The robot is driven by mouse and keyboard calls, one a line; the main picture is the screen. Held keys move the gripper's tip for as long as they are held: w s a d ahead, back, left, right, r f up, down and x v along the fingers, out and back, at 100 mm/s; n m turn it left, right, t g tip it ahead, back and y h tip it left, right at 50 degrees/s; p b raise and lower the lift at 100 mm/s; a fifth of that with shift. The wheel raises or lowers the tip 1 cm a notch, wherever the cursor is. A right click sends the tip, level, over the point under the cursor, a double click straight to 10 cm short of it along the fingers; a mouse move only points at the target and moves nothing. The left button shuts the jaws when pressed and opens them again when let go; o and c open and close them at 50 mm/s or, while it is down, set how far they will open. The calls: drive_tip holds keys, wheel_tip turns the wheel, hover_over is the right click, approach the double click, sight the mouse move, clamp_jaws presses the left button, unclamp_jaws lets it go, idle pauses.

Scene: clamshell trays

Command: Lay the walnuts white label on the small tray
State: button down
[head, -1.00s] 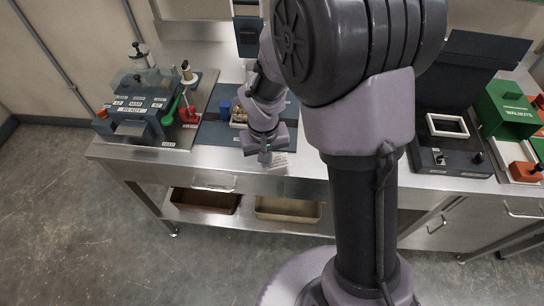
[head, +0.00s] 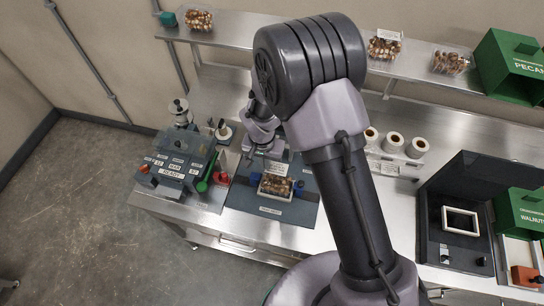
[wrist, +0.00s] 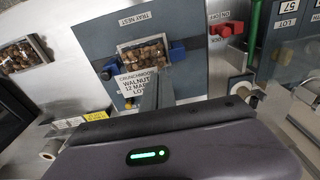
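The small tray (head: 262,192) is a clear clamshell of brown nuts in the dark tray nest (head: 240,202), left of my arm in the head view. It also shows in the wrist view (wrist: 143,53), between two blue blocks. The white walnuts label (wrist: 134,86) reads "WALNUT 12 MAR LOT" and shows in the wrist view at the tray's lower edge. My gripper (head: 268,158) is at the tray's far side in the head view. Its narrow fingers (wrist: 156,92) look shut on the label's edge. Whether the label touches the tray is unclear.
A blue-grey printer (head: 176,165) reading "READY" stands left of the nest, with a red piece (head: 222,160) and green handle (head: 206,176) beside it. Another nut tray (wrist: 22,56) lies left in the wrist view. Label rolls (head: 393,143) and a high shelf (head: 420,70) are behind.

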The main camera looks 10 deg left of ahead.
drive_tip(key=shift+w+f+b, duration=0.15)
drive_tip(key=shift+f+b, duration=1.75)
drive_tip(key=shift+f, duration=1.55)
drive_tip(key=shift+r, duration=0.1)
drive_tip(key=c, duration=1.6)
unclamp_jaws()
drive_tip(key=shift+r+p, duration=1.7)
drive_tip(key=shift+r, duration=1.85)
